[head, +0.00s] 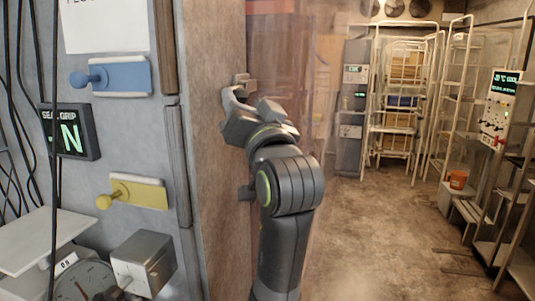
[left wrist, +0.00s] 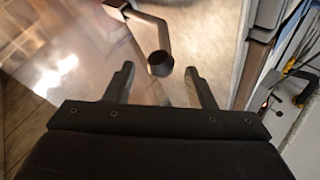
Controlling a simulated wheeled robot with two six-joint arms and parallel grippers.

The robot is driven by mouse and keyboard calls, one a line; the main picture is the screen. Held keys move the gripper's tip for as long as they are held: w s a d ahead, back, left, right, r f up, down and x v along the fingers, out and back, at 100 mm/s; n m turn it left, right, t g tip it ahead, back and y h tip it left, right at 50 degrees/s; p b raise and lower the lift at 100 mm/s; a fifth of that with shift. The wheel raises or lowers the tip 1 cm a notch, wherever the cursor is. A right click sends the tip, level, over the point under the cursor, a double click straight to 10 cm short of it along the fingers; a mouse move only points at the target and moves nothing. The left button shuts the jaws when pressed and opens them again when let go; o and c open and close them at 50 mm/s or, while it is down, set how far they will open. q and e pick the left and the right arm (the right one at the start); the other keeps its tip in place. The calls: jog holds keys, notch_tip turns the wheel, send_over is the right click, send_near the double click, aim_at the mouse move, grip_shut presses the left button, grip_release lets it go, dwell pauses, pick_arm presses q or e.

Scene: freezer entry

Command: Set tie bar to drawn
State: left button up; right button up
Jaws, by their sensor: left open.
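A bent metal bar (left wrist: 165,35) with a dark round end is in the left wrist view, ahead of my left gripper (left wrist: 159,76). Its round end lies between the two spread fingers in the picture; I cannot tell whether they touch it. In the head view my left gripper (head: 238,108) is at the brown door-frame face, just below a small metal bracket (head: 243,81). The fingers are open with nothing clamped. No part is labelled tie bar, so I cannot tell for sure that this bar is it. My right gripper is not in view.
The grey wall at left carries a blue plate with a knob (head: 122,76), a yellow plate with a knob (head: 138,192) and a lit display (head: 70,133). A dial scale (head: 82,281) stands below.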

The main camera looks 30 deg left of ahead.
pick_arm(q)
jog(key=b+v, duration=0.9)
jog(key=v, duration=0.3)
jog(key=shift+b, duration=0.35)
jog(key=shift+a, duration=0.15)
